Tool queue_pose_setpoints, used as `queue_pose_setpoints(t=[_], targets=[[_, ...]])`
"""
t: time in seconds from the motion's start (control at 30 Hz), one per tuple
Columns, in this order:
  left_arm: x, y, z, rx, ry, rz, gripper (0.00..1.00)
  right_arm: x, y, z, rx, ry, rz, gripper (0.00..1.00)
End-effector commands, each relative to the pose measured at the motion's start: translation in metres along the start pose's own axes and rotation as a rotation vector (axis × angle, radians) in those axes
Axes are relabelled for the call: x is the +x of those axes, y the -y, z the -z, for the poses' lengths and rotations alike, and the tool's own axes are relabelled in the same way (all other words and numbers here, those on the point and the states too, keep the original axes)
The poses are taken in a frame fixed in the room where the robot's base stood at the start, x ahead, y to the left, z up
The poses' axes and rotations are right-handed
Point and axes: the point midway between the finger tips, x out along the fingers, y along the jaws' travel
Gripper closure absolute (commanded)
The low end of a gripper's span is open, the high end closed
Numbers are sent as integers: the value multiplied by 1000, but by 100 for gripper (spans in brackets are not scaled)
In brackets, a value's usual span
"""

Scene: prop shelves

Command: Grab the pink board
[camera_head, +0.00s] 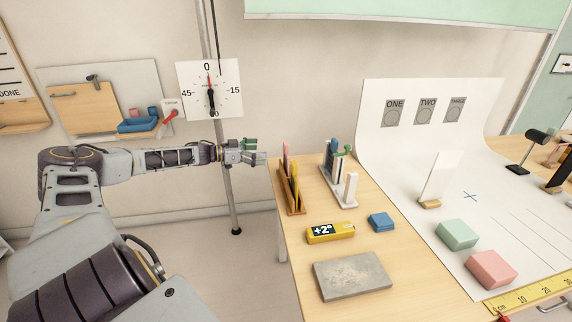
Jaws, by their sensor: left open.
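A thin pink board (286,151) stands upright in a wooden rack (297,209) near the left edge of the table, with yellowish and brown boards beside it. Only its upper part shows clearly; the rest is hidden by the rack and the other boards. My left gripper (263,157) comes in from the left at about the height of the board's top. It is open and appears empty, a little left of the rack, with a visible gap to the board. My right gripper is not in view.
A white rack (351,202) with several upright boards stands to the right. A yellow "+2°" device (330,233), blue block (381,222) and grey slab (352,276) lie in front. A pink block (492,268) and green block (457,234) sit on white sheet. A pole (226,185) stands behind my arm.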

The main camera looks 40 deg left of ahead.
Motion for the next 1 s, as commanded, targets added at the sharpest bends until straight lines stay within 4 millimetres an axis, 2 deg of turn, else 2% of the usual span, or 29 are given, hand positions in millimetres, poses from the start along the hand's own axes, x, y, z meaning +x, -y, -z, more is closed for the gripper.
queue_pose_setpoints(t=[0.37, 1.0], targets=[[20, 0, 1, 1, -4, 1, 0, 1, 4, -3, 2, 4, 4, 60], [46, 0, 0, 0, -1, 1, 0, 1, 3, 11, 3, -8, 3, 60]])
